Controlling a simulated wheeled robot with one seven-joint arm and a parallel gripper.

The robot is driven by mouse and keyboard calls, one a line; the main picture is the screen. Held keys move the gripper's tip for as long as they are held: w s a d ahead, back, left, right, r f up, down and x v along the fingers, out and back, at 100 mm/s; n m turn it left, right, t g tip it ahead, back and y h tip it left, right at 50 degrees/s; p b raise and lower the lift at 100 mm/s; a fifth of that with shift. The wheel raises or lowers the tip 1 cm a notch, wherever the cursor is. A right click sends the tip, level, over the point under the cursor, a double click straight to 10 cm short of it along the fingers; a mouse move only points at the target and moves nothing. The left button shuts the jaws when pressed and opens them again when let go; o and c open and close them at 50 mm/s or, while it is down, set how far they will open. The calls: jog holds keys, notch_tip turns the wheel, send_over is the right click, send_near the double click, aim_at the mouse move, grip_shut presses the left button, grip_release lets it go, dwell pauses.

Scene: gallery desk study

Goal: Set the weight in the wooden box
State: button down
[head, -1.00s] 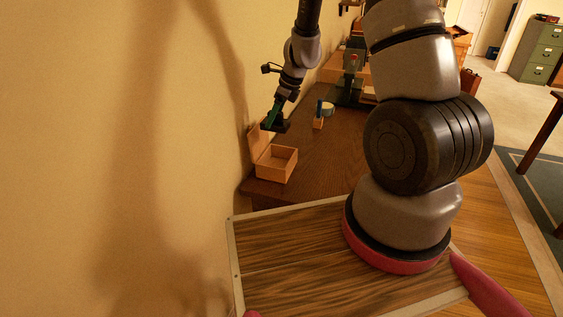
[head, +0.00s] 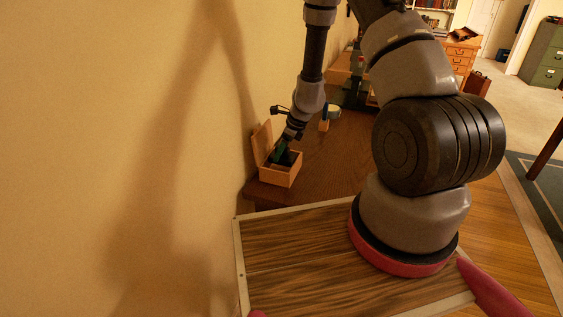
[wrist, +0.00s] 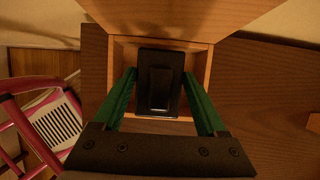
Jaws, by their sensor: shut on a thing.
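The wooden box (head: 282,178) stands on the desk close to the wall, its lid (head: 262,141) raised on the wall side. In the wrist view the box (wrist: 203,66) surrounds a black weight (wrist: 160,60), a dark block with a raised middle. My gripper (head: 284,154) reaches down into the box opening in the head view. In the wrist view its green fingers (wrist: 160,92) are on either side of the weight and shut on it. The weight is in or just over the box; I cannot tell whether it touches the floor of the box.
The brown desk (head: 335,157) has free room right of the box. The wall (head: 120,130) is close on the left.

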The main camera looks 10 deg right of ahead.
jog(key=shift+f, duration=2.3)
jog(key=shift+f, duration=0.1)
grip_release()
jog(key=v, duration=1.2)
notch_tip(320, 180, up, 12)
jog(key=a+n+t+y, duration=0.1)
jog(key=a+n, duration=0.1)
jog(key=n, duration=0.2)
notch_tip(320, 180, up, 14)
jog(key=n+t, duration=0.1)
jog(key=n, duration=0.5)
send_over(281, 161)
jog(key=s+d, duration=0.2)
jog(key=s, duration=0.2)
jog(key=s+d+r+n+t+h, duration=0.1)
jog(key=s+d+r+n, duration=0.1)
jog(key=s+r+n, duration=0.3)
jog(key=s+d+r+n+t+h, duration=0.1)
jog(key=s+d+r+n, duration=0.1)
jog(key=s+r+n, duration=0.3)
jog(key=s+r, duration=0.4)
jog(key=s, duration=0.5)
jog(key=shift+d+n+t+h, duration=0.3)
jog(key=shift+d+n+t, duration=0.05)
jog(key=shift+n+t, duration=0.05)
jog(key=shift+s, duration=0.1)
